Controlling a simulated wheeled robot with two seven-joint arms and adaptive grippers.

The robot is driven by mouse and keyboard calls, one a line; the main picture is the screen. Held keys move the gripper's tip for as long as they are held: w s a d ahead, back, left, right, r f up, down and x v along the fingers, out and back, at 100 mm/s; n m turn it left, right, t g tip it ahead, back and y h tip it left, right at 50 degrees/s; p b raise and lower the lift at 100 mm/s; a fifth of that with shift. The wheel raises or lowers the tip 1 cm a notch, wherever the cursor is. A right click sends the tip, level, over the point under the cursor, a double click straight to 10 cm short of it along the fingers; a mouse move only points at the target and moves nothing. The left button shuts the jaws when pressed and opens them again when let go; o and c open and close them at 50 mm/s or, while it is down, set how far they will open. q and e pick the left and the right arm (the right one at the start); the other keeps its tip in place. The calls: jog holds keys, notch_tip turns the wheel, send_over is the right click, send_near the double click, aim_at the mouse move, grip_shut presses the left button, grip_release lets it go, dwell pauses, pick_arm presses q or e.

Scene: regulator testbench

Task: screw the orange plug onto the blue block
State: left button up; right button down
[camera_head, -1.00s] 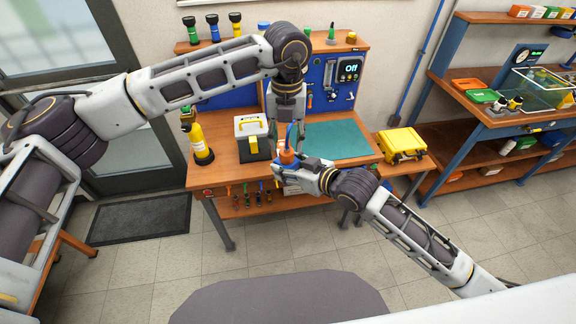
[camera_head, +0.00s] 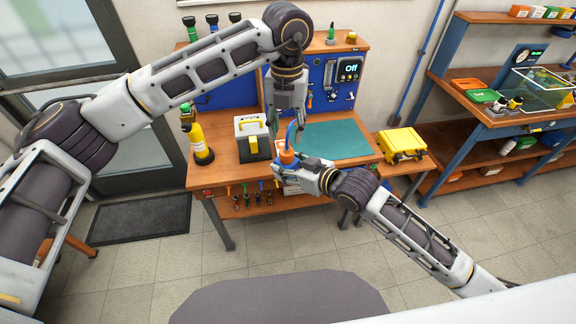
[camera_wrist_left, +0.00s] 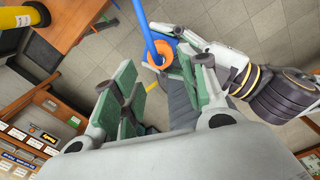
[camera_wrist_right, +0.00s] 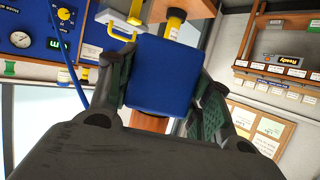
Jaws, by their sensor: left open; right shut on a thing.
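The blue block (camera_wrist_right: 160,75) fills the middle of the right wrist view between the fingers of my right gripper (camera_head: 285,175), which is shut on it. The orange plug (camera_head: 287,157) sits at the block in the head view, with a blue hose (camera_head: 292,132) rising from it. In the left wrist view, the plug (camera_wrist_left: 158,55) shows as an orange ring around the hose's end. How far it is threaded cannot be told. My left gripper (camera_head: 286,122) is open above the plug, its fingers apart and near the hose.
The workbench (camera_head: 228,177) carries a green mat (camera_head: 335,141), a white and black case with a yellow handle (camera_head: 252,138) and a yellow bottle (camera_head: 199,145). A yellow case (camera_head: 401,144) is at right.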

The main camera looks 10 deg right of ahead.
aim_at(287, 151)
pick_arm(q)
jog(key=shift+f, duration=3.9)
jog(key=shift+c, duration=0.4)
jog(key=c, duration=0.8)
jog(key=shift+o, duration=0.2)
jog(key=m, duration=0.4)
jog(key=o, duration=1.2)
